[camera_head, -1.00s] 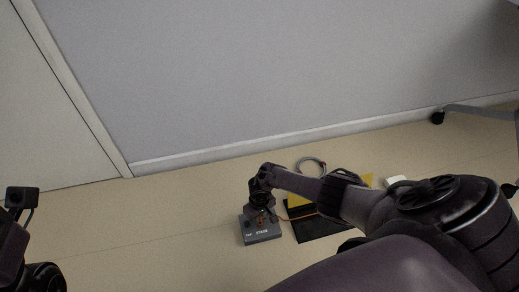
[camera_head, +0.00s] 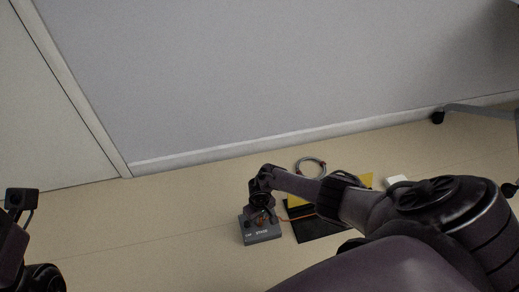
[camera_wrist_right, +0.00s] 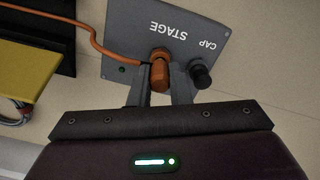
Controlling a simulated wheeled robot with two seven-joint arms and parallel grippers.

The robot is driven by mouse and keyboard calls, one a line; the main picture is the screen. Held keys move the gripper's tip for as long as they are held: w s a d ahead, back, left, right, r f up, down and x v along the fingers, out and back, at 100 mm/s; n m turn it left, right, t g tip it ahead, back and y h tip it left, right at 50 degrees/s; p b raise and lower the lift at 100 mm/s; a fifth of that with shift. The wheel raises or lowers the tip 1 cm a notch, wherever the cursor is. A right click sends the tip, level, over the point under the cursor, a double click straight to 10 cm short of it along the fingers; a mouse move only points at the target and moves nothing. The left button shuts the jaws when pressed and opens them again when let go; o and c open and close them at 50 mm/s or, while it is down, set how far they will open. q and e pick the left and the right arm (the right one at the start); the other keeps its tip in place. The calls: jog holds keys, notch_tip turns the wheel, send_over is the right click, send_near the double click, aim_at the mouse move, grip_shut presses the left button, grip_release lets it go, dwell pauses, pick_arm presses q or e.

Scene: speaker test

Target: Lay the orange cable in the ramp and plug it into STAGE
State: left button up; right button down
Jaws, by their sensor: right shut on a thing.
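The grey box (camera_head: 262,236) lettered STAGE and CAP sits on the floor; it also fills the top of the right wrist view (camera_wrist_right: 205,38). My right gripper (camera_wrist_right: 160,82) is shut on the orange plug (camera_wrist_right: 159,73), at the box beside the STAGE lettering. The plug looks up against the box; how deep it sits is hidden. The orange cable (camera_wrist_right: 92,36) bends away from the plug and crosses the black ramp (camera_wrist_right: 58,30). The ramp also shows in the head view (camera_head: 318,229). Part of my left arm is at the left edge; its fingertips cannot be made out.
A black cap or knob (camera_wrist_right: 201,76) stands beside the plug near CAP. A yellow panel (camera_wrist_right: 25,72) lies by the ramp. A looped grey cable (camera_head: 310,163) and a white block (camera_head: 397,181) lie behind. The wall is behind; floor to the left is clear.

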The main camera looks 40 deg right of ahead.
jog(key=shift+f+b, duration=0.35)
jog(key=shift+f, duration=0.1)
jog(key=c, duration=1.3)
grip_release()
